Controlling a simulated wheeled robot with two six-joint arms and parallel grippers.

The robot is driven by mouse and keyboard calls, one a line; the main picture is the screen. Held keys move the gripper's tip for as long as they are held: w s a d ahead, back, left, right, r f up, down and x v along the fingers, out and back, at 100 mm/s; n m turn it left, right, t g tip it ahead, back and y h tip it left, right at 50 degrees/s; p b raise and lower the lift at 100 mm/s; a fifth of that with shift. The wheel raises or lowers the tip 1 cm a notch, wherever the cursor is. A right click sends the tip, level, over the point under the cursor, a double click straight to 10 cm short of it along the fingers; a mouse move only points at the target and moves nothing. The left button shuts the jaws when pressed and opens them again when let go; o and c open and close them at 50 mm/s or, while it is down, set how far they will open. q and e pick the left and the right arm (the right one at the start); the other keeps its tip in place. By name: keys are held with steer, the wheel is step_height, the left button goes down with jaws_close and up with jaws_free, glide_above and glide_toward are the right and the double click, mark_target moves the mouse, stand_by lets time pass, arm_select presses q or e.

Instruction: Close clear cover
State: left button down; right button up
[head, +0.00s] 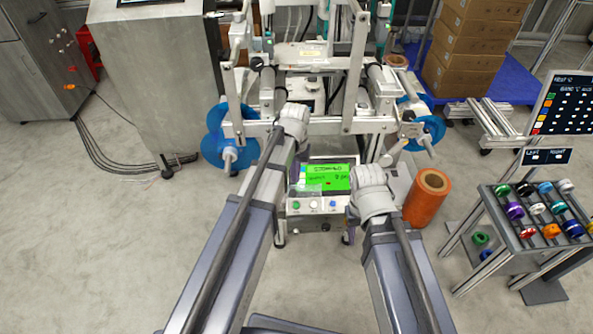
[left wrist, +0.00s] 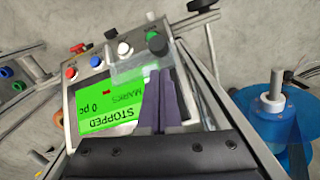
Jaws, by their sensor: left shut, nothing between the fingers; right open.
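The control box (head: 309,224) has a green screen (head: 328,178) reading STOPPED and a row of buttons along its near edge. The clear cover (left wrist: 133,70) is a see-through flap at the box's button end. It looks raised, tilted over the screen's edge; its exact angle is hard to tell. It shows faintly in the head view (head: 309,190). My left gripper (left wrist: 158,78) is shut and empty, its dark fingertips close beside the cover; contact cannot be told. My right gripper (head: 350,226) is at the box's right side, open, its fingers mostly hidden by its wrist.
The machine frame with blue reels (head: 215,137) stands behind the box. An orange roll (head: 427,196) stands on the right of my right wrist. A rack of coloured rolls (head: 540,212) stands further right.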

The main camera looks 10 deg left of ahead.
arm_select(q)
steer(key=shift+s+f, duration=0.6)
steer(key=shift+s, duration=0.05)
arm_select(e)
steer(key=shift+f, duration=0.55)
arm_select(q)
steer(key=s+f+b, duration=0.1)
steer(key=f+b, duration=0.1)
steer(key=s+d+f+b, duration=0.1)
steer(key=s+f+b, duration=0.1)
steer(key=shift+s, duration=0.5)
steer(key=shift+d+r, duration=0.1)
arm_select(e)
step_height(320, 180, down, 4)
steer(key=shift+r, duration=0.1)
